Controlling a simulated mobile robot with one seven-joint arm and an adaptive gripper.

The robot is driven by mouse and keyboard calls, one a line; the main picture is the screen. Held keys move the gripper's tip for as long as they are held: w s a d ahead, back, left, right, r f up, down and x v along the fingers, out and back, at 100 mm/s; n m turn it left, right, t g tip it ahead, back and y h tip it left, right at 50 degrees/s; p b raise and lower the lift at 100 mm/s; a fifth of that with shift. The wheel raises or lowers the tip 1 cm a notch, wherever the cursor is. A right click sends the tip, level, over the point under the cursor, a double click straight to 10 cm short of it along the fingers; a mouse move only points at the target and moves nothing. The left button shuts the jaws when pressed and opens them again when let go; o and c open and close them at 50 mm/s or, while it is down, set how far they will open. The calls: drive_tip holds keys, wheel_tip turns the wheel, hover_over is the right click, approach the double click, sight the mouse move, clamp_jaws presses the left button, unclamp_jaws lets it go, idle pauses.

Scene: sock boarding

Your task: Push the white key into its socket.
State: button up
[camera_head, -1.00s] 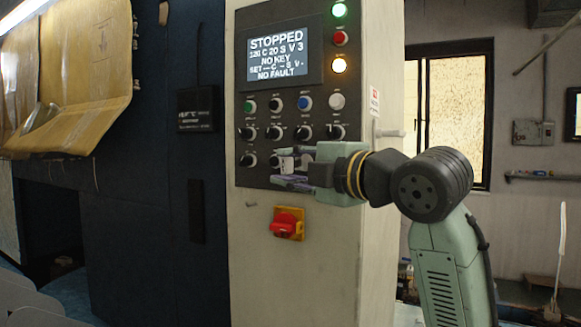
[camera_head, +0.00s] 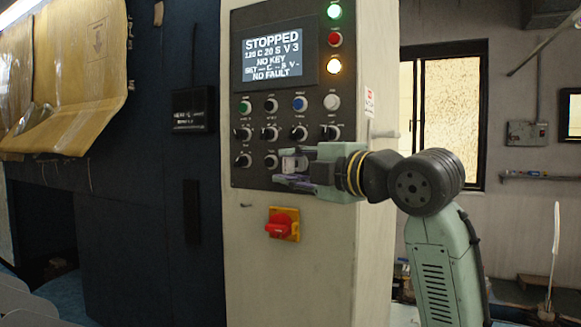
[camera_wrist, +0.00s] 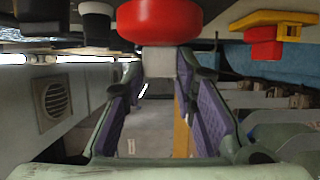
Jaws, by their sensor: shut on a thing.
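My gripper (camera_head: 292,170) is shut on the white key (camera_wrist: 158,62), a pale block between the purple-padded fingertips in the wrist view. In the head view the key (camera_head: 292,163) is a small pale shape between the fingers. They are at the lower right of the dark control panel (camera_head: 240,172). A large red round button (camera_wrist: 160,18) is right behind the key in the wrist view. The socket is hidden or cannot be made out. I cannot tell whether the key touches the panel. The screen (camera_head: 272,56) reads STOPPED and NO KEY.
Several knobs and buttons (camera_head: 272,133) are just above and left of my gripper. A red and yellow switch (camera_head: 283,225) stands out from the cabinet below it, and shows at right in the wrist view (camera_wrist: 268,38). Free room lies right of the cabinet.

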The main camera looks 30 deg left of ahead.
drive_tip(key=shift+w, duration=0.4)
drive_tip(key=o, duration=0.9)
drive_tip(key=shift+s, duration=0.1)
